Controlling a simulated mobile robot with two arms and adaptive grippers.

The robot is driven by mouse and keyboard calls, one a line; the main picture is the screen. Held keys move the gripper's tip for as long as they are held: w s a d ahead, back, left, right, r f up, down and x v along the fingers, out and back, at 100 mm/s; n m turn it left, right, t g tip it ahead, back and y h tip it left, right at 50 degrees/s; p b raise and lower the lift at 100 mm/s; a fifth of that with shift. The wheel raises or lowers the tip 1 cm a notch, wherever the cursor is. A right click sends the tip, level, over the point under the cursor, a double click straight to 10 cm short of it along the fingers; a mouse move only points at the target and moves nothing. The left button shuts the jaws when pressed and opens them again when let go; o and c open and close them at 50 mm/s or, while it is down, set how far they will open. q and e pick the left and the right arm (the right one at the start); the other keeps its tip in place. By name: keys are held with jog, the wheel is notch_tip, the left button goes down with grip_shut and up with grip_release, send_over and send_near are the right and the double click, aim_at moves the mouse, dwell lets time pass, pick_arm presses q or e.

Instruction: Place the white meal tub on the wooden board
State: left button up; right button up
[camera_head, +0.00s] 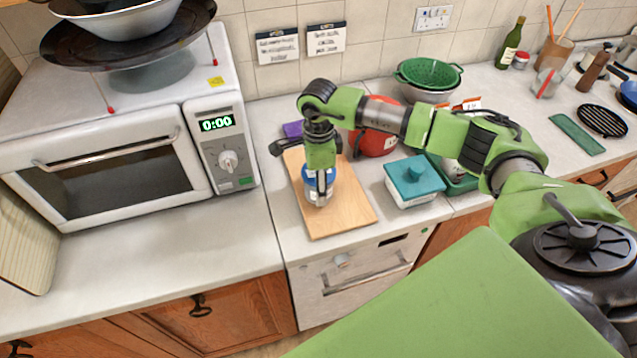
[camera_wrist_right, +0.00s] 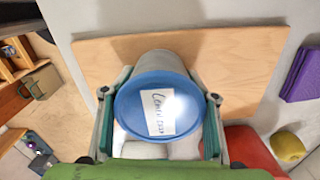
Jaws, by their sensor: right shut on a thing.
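A pale tub with a blue lid (camera_head: 310,183) is held upright in my right gripper (camera_head: 321,188), over the wooden board (camera_head: 345,217). In the right wrist view the tub's blue lid (camera_wrist_right: 135,112) carries a white handwritten label, and the fingers clasp it from both sides. The board (camera_wrist_right: 110,52) shows behind the tub. Whether the tub's base touches the board or hangs just above it cannot be told. My left gripper is not in view.
A white tub with a teal lid (camera_head: 415,178) stands right of the board. A red container (camera_head: 375,142) and a purple item (camera_head: 292,129) are behind it. A microwave (camera_head: 110,150) stands at left. The counter in front of the microwave is clear.

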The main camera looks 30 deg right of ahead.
jog(key=o, duration=1.5)
jog(key=shift+o, duration=0.2)
jog(key=shift+r+p, duration=0.15)
jog(key=shift+p, duration=0.15)
jog(key=shift+r+b, duration=0.25)
jog(key=shift+b, duration=0.15)
notch_tip(320, 180, up, 11)
jog(key=b, duration=0.4)
jog(key=shift+f, duration=0.2)
jog(key=shift+r, duration=0.4)
jog(key=shift+s+f, duration=0.1)
